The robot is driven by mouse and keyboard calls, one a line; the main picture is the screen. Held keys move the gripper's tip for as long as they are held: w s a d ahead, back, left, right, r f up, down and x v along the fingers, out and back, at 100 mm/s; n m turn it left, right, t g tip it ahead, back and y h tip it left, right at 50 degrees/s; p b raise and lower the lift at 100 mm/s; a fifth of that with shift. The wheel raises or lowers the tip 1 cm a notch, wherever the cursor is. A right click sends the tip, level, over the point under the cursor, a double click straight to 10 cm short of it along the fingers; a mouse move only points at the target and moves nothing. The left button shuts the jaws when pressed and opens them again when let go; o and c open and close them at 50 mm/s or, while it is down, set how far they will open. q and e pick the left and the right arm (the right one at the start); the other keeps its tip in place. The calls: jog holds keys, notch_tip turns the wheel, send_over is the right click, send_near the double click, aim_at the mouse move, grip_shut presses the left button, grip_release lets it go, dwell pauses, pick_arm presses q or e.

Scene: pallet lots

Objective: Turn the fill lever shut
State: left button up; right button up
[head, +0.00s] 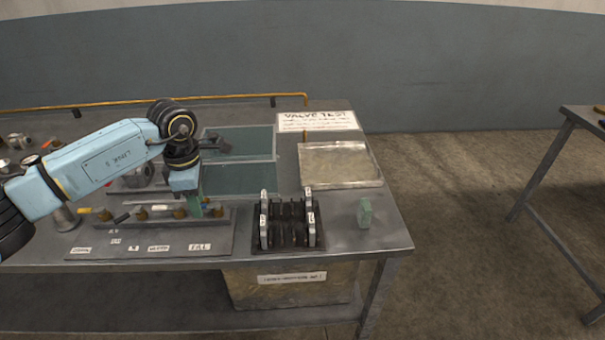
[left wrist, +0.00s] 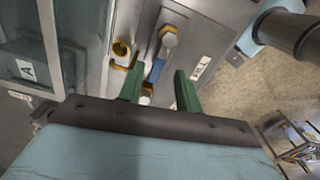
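The valve panel (head: 150,247) lies along the front of the bench, with a FILL label (head: 200,246) at its right end. My left gripper (head: 195,208) points down over the panel's right end and hides the valve there in the head view. In the left wrist view, my left gripper (left wrist: 159,72) has its two green fingers apart. A blue lever (left wrist: 156,70) shows between them, beside a brass fitting (left wrist: 148,89). I cannot tell whether either finger touches the lever. A white label (left wrist: 200,68) lies right of the fingers. My right gripper is not in view.
A black rack (head: 287,232) with upright pieces stands right of the panel. A green block (head: 365,213) sits near the bench's right edge. A metal tray (head: 341,181) and a VALVE TEST sign (head: 318,122) lie behind. A bin (head: 290,289) is under the bench.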

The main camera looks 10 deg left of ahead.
pick_arm(q)
jog(key=n+p, duration=0.1)
jog(key=n, duration=0.1)
jog(key=s+d+n+p, duration=0.1)
jog(key=n, duration=0.1)
jog(key=shift+s+r, duration=0.15)
jog(key=shift+s, duration=0.05)
jog(key=n, duration=0.1)
jog(key=n+p, duration=0.1)
jog(key=n, duration=0.1)
jog(key=s+d+n+p, duration=0.1)
jog(key=shift+n, duration=0.3)
notch_tip(320, 180, up, 13)
jog(key=s+d+h, duration=0.1)
jog(key=d+h, duration=0.6)
jog(key=d, duration=0.5)
jog(key=s+d+r+t+h, duration=0.1)
jog(key=s+d+h, duration=0.1)
jog(key=d+h, duration=0.5)
jog(key=shift+s+d+p, duration=0.25)
jog(key=shift+d+p, duration=0.2)
jog(key=shift+d, duration=1.9)
